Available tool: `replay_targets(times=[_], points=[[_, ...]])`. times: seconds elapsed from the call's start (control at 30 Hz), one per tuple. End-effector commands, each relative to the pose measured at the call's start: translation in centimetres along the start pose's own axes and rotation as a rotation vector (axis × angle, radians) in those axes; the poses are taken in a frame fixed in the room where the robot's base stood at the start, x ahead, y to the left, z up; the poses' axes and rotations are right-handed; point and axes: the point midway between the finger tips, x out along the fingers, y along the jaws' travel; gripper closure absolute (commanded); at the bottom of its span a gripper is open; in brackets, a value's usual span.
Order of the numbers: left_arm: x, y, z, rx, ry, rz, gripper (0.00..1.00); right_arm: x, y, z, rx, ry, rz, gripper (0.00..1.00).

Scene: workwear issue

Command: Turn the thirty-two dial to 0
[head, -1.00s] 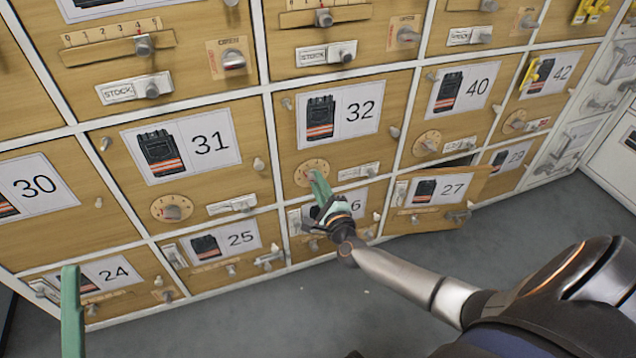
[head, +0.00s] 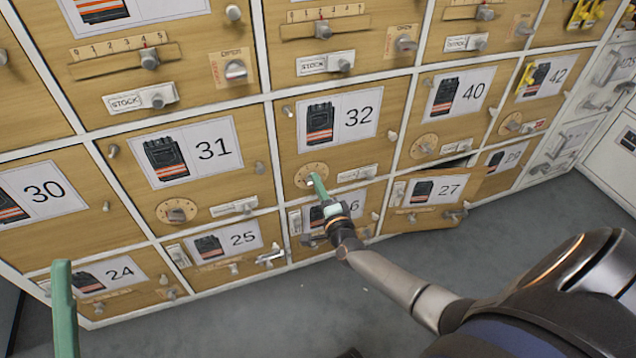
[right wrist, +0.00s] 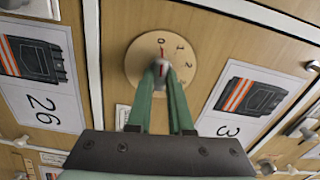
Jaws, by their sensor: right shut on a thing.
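The thirty-two dial (head: 303,172) is a round tan plate with a small grey knob, low on the wooden door (head: 288,143) labelled 32. In the right wrist view the dial (right wrist: 138,54) shows the digits 0, 1 and 2. A red mark on it lines up with the 0, as far as I can tell. My right gripper (head: 314,180) has its green fingers shut on the dial's knob (right wrist: 162,67), which they partly hide. One green finger of my left gripper (head: 63,305) shows at the lower left, away from the doors; its opening cannot be judged.
Door 27 (head: 465,211) stands ajar to the right below the dial. Doors 31 (head: 255,150) and 40 (head: 470,120) flank door 32, with knobs and latches sticking out. The grey floor (head: 270,320) in front is clear.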

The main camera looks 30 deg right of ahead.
Motion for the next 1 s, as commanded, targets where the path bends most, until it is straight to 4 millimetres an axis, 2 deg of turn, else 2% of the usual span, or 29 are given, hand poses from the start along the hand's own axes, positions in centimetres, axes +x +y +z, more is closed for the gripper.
replay_targets(times=[0.27, 0.7, 0.73, 0.97, 1.0], points=[[0.2, -0.07, -0.26, -0.001, 0.002, 0.006, 0.09, 0.0, -0.03, 0.04, -0.071, 0.0, 0.0, 1.0], [0.24, -0.12, -0.3, -0.001, 0.004, 0.004, 0.09, 0.0, 0.0, 0.05, -0.081, -0.001, 0.0, 1.0], [0.25, -0.12, -0.3, -0.001, 0.004, 0.003, 0.09, 0.0, 0.0, 0.05, -0.081, -0.001, 0.0, 0.78], [0.29, -0.19, -0.33, -0.002, 0.005, -0.002, 0.09, 0.01, -0.01, 0.03, -0.08, -0.001, 0.0, 0.52], [0.29, -0.2, -0.33, -0.002, 0.005, -0.003, 0.09, 0.0, -0.01, 0.02, -0.079, 0.0, 0.0, 0.51]])
